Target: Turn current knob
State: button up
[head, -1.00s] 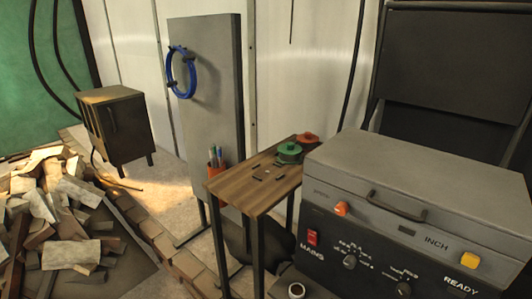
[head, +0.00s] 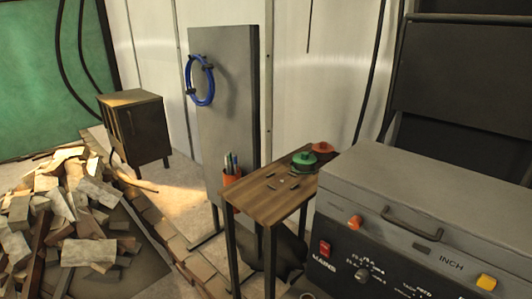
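A grey and black machine (head: 440,185) stands at the right in the head view, with a dark control panel (head: 338,272) on its front. A grey round knob (head: 362,275) with small white markings around it sits low on the panel, right of the red switch (head: 324,249) above the word MAINS. More white markings show further right, where the panel is cut off by the bottom edge. The print is too small to tell which knob is for current. My gripper is not in view.
A narrow wooden table (head: 262,207) stands left of the machine, with green and orange round items on it. A grey board (head: 222,90) with a blue coil stands behind it. A rubble heap (head: 70,215) lies at the left, near a dark cabinet (head: 138,128).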

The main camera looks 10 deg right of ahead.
aim_at(361, 276)
jog(key=k+l+z, duration=0.1)
jog(key=k+l, duration=0.45)
jog(key=l, duration=0.25)
jog(key=k+l+z, duration=0.15)
jog(key=k+l, duration=0.15)
jog(key=l, duration=0.15)
jog(key=i+j, duration=0.2)
jog(key=j, duration=0.25)
jog(key=i+j, duration=0.2)
jog(key=j, duration=0.2)
jog(key=i+j, duration=0.2)
jog(key=j, duration=0.25)
jog(key=i+j+u, duration=0.1)
jog(key=j, duration=0.35)
jog(key=i+j, duration=0.55)
jog(key=j, duration=0.3)
jog(key=i+j, duration=0.2)
jog(key=j, duration=0.2)
jog(key=u, duration=0.05)
